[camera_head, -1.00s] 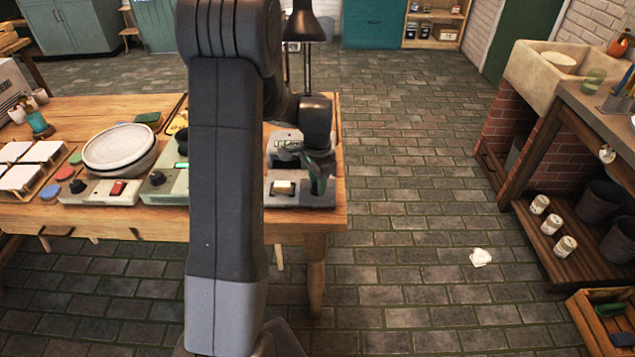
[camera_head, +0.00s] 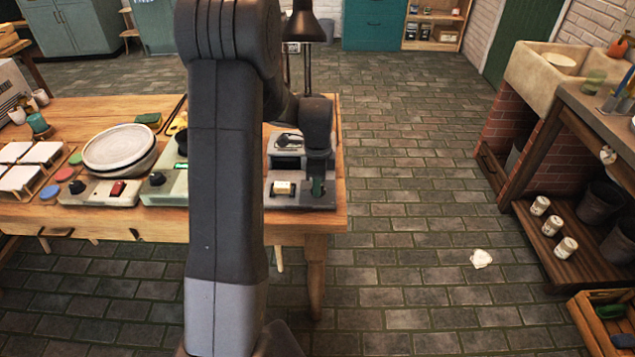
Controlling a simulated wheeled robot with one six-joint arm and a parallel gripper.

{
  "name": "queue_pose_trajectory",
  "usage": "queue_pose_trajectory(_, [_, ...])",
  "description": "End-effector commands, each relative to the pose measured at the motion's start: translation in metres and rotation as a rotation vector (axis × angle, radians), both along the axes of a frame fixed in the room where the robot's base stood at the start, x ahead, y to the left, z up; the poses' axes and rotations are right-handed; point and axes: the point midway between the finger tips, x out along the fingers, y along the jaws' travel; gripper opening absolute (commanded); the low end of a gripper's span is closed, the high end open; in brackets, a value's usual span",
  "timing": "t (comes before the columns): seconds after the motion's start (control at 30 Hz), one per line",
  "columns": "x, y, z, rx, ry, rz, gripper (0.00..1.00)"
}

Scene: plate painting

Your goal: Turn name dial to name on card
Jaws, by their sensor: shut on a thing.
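A grey device (camera_head: 300,204) sits at the right end of the wooden table, with a small cream block or card (camera_head: 283,188) on its front part and a raised back part. My gripper (camera_head: 317,188) is down on the right front of this device, to the right of the cream piece. It is shut on what appears to be the name dial, which the fingers hide. The dial's setting is hidden, and I cannot read a name on any card from here.
Left of my arm on the table (camera_head: 90,215) are a round plate on a wheel (camera_head: 118,148), control boxes with black knobs (camera_head: 157,179), colour discs and white tiles (camera_head: 40,152). A black lamp (camera_head: 306,28) stands behind.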

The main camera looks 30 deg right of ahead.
Motion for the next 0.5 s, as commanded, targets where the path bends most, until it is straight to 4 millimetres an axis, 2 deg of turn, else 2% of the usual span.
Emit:
queue_pose_trajectory(0.43, [0.0010,-0.0012,0.0017,-0.004,-0.003,-0.011,0.06])
queue_pose_trajectory(0.47, [0.0010,-0.0010,0.0017,-0.004,-0.003,-0.010,0.32])
queue_pose_trajectory(0.5, [0.0009,-0.0010,0.0016,-0.002,-0.003,-0.010,0.40])
